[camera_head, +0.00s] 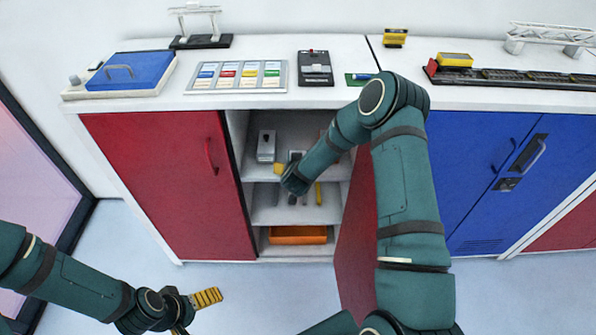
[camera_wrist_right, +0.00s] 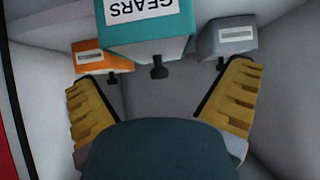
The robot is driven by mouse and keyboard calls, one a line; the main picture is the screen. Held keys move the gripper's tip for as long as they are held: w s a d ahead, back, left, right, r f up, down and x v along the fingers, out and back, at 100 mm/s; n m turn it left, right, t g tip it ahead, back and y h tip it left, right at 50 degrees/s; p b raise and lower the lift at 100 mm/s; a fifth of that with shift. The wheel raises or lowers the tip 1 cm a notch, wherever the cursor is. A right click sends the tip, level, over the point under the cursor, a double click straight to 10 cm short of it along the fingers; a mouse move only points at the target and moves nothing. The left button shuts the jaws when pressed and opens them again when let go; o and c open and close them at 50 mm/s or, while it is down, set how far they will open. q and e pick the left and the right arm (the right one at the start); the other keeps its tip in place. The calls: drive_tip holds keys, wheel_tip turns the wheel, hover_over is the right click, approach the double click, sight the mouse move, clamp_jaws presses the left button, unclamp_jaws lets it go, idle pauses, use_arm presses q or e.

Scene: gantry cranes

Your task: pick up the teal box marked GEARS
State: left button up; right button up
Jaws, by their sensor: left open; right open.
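The teal box marked GEARS (camera_wrist_right: 147,42) is at the top middle of the right wrist view, its white label partly cut off by the frame edge. A small dark knob shows on its near side. My right gripper (camera_wrist_right: 160,82) is open, with its yellow fingers spread to either side below the box and nothing between them. In the head view my right gripper (camera_head: 286,170) reaches into the open cabinet, and I cannot make out the teal box there. My left gripper (camera_head: 198,306) is open and empty, low over the floor in front of the red door.
An orange box (camera_wrist_right: 95,57) and a grey box (camera_wrist_right: 228,38) flank the teal box. The grey box (camera_head: 266,146) also shows on the upper shelf. An orange bin (camera_head: 298,235) sits at the bottom. The open red door (camera_head: 356,245) stands beside my right arm.

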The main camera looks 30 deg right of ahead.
drive_tip(key=shift+b+x, duration=0.45)
drive_tip(key=shift+x, duration=2.3)
drive_tip(key=shift+s+d, duration=0.15)
drive_tip(key=c, duration=1.2)
